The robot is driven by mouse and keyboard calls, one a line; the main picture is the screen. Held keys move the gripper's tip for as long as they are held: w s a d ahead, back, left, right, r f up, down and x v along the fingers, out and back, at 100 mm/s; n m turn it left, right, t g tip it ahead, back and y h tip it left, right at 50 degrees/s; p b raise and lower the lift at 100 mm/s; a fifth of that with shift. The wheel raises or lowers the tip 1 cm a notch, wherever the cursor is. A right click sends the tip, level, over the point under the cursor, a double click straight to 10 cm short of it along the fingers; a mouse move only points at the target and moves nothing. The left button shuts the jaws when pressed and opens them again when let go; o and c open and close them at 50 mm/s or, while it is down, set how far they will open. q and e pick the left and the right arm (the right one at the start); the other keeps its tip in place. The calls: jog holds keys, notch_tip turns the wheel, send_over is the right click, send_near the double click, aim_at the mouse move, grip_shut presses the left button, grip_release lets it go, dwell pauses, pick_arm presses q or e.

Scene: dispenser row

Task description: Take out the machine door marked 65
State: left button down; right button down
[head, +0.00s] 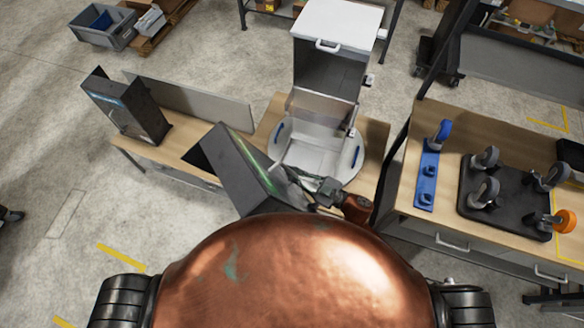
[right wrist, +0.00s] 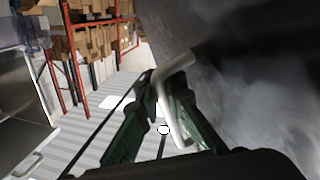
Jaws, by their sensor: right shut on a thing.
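A dark box-like machine part with a large flat face (head: 240,165), possibly the machine door, stands tilted at the near end of the left bench. No number 65 can be read on it. In the right wrist view a dark grey surface (right wrist: 235,90) fills the right side, and a pale bent handle (right wrist: 165,95) stands out from it. My right gripper (right wrist: 160,118) has its green fingers on either side of this handle and is shut on it. In the head view my right gripper (head: 290,178) is beside the dark part, partly hard to make out. My left gripper is out of view.
A white dispenser (head: 338,20) with a front handle stands behind a grey tub (head: 312,150) with blue grips. Another dark machine (head: 130,108) stands at the bench's far left. The right bench (head: 420,130) holds a blue rack and a black caster tray.

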aim_at(279, 175)
jog(key=shift+s+a+r+p, duration=0.15)
jog(key=shift+s+a+p, duration=0.1)
jog(key=shift+s, duration=0.45)
jog(key=shift+s+a+r+p, duration=0.1)
jog(key=shift+s+a+p, duration=0.15)
jog(key=shift+s, duration=0.5)
